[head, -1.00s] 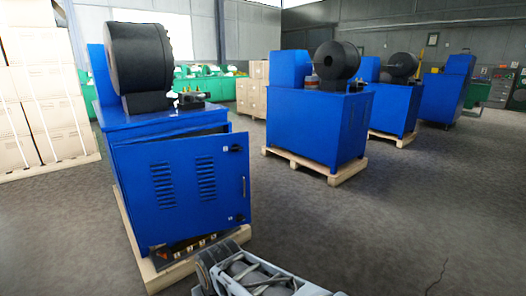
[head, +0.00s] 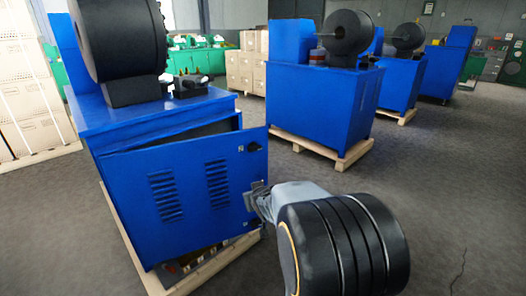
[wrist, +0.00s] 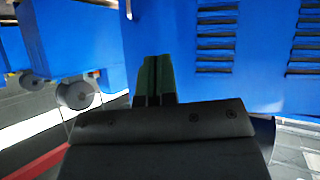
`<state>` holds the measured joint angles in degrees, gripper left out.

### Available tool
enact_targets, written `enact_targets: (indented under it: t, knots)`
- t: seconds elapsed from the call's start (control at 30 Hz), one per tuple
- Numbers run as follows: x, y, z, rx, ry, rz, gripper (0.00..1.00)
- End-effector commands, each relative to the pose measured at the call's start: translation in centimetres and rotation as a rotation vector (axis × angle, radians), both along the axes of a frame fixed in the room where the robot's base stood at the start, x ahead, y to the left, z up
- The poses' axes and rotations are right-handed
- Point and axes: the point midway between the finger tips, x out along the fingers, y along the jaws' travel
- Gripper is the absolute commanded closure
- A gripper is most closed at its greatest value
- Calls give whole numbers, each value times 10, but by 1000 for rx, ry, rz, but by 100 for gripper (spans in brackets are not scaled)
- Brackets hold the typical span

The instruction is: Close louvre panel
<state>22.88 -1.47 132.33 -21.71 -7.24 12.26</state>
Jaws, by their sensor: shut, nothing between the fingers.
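The blue louvre panel (head: 190,195) is the front door of the nearest blue machine (head: 150,115). It stands ajar, its right edge out from the cabinet, with a dark gap along its top. It has two columns of slots and a dark latch near its upper right corner. My gripper (head: 252,193) is shut and empty at the panel's right edge, where the handle is hidden. In the wrist view, the closed fingers (wrist: 154,78) point at the panel face (wrist: 165,30), left of the slots. I cannot tell whether they touch it.
The machine stands on a wooden pallet (head: 215,267) that juts out below the panel. More blue machines (head: 320,95) stand on pallets at the back right. Stacked cartons (head: 30,110) are at the left. The grey floor (head: 450,190) at the right is clear.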

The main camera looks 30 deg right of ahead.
Motion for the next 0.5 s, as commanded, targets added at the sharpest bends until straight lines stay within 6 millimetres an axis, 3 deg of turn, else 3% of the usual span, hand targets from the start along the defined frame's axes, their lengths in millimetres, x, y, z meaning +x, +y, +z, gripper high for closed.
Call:
enact_targets:
  t: [0.03, 0.2, 0.33, 0.5]
  knots:
    - [10, -23, 5, -13, -68, -5, 100]
    - [31, -76, 17, -41, -318, 40, 100]
    - [33, -100, 22, -40, -458, 83, 100]
    - [30, -115, 24, -28, -568, 125, 100]
